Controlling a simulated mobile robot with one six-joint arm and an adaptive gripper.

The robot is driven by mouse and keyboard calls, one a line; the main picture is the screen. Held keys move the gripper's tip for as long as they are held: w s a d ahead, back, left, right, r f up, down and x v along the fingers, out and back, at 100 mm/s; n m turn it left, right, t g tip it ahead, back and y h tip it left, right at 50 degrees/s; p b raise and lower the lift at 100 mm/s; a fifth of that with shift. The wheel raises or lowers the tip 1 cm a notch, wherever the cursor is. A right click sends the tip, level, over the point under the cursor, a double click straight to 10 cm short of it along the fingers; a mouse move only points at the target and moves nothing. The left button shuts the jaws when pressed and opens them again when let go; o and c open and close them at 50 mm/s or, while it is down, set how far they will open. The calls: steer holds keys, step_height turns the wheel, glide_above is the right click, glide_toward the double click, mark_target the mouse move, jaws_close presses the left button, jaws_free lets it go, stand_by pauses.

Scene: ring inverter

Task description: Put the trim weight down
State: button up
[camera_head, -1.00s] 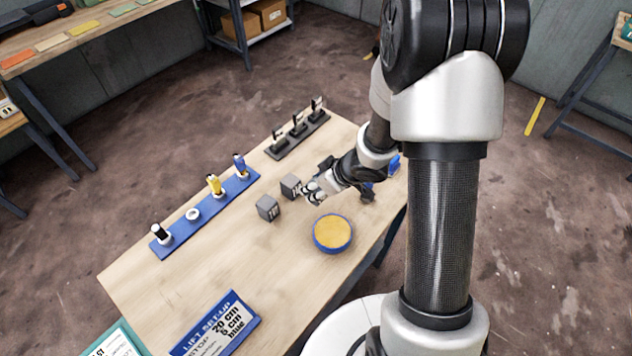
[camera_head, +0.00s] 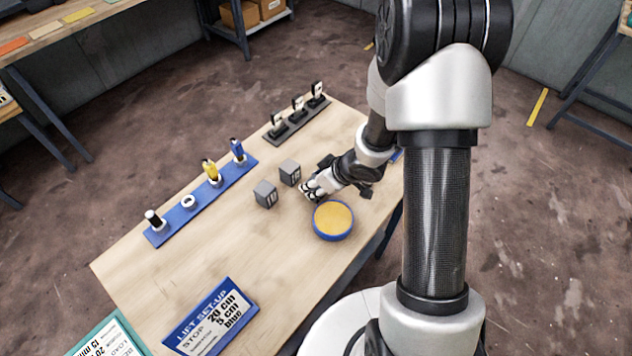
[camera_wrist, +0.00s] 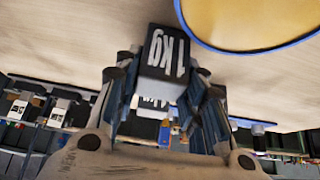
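A dark grey block marked 1kg, the trim weight (camera_wrist: 165,50), sits between the fingertips of my gripper (camera_wrist: 164,72) in the wrist view. Both fingers lie against its sides, so my gripper appears shut on it. In the head view my gripper (camera_head: 309,190) is low over the table, just above and left of a round yellow pad with a blue rim (camera_head: 333,220). The held weight is hard to make out there. Two grey blocks stand on the table left of my gripper, one nearer (camera_head: 290,172) and one farther (camera_head: 265,194).
A blue rack (camera_head: 200,202) with several holders runs along the table's left side. A dark rack with three stands (camera_head: 296,122) is at the back. A blue lift set-up sign (camera_head: 212,318) and a teal-edged card (camera_head: 108,338) are at the front. The table's left middle is clear.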

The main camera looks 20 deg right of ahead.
steer(key=o, duration=0.4)
steer(key=shift+o, duration=0.2)
